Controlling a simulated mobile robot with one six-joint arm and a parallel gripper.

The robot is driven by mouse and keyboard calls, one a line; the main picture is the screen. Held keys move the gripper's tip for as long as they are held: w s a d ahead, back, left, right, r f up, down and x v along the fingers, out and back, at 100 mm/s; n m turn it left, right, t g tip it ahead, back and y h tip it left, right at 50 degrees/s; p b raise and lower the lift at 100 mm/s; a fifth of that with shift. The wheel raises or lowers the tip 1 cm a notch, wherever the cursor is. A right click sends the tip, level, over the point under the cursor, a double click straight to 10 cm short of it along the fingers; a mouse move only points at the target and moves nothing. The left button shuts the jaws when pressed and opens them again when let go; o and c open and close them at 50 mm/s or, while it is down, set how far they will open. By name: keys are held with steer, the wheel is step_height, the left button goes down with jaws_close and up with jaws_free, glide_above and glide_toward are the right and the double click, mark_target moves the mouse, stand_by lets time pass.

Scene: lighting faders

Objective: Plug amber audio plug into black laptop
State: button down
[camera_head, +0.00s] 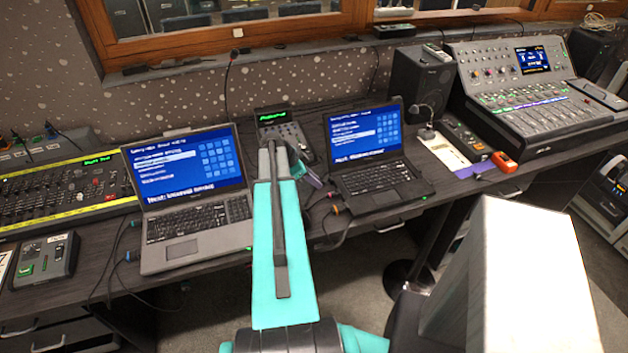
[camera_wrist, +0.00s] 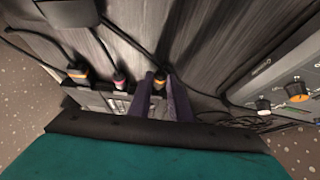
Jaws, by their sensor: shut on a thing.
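The black laptop (camera_head: 375,178) stands open on the desk, its screen lit blue. My gripper (camera_head: 314,180) is low at the laptop's left side, partly hidden by my teal arm. In the wrist view its purple fingers (camera_wrist: 166,98) are shut on the amber audio plug (camera_wrist: 159,81), whose dark cable runs up and away. An orange-banded plug (camera_wrist: 77,75) and a pink-banded plug (camera_wrist: 120,81) stand in a row beside it, along the laptop's edge. The amber plug's tip is hidden, so I cannot tell whether it is in a port.
A grey laptop (camera_head: 190,228) stands open at left. A small device with a green display (camera_head: 285,131) is behind my gripper; large mixers (camera_head: 535,88) are at right and left. Cables (camera_head: 334,232) hang near the desk's front edge. A red-orange object (camera_head: 505,162) lies right.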

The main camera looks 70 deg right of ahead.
steer(key=shift+s+d+r+b, duration=0.1)
steer(key=shift+s+d+b, duration=0.65)
steer(key=shift+s+b, duration=0.3)
stand_by(2.7)
steer(key=c, duration=1.6)
jaws_free()
steer(key=shift+w, duration=0.1)
steer(key=shift+o, duration=0.2)
steer(key=shift+w+a, duration=0.1)
steer(key=shift+w, duration=0.05)
steer(key=shift+b+v, duration=0.45)
steer(key=shift+v, duration=0.45)
steer(key=b+v, duration=0.2)
steer(key=v, duration=1)
steer(key=shift+b, duration=0.35)
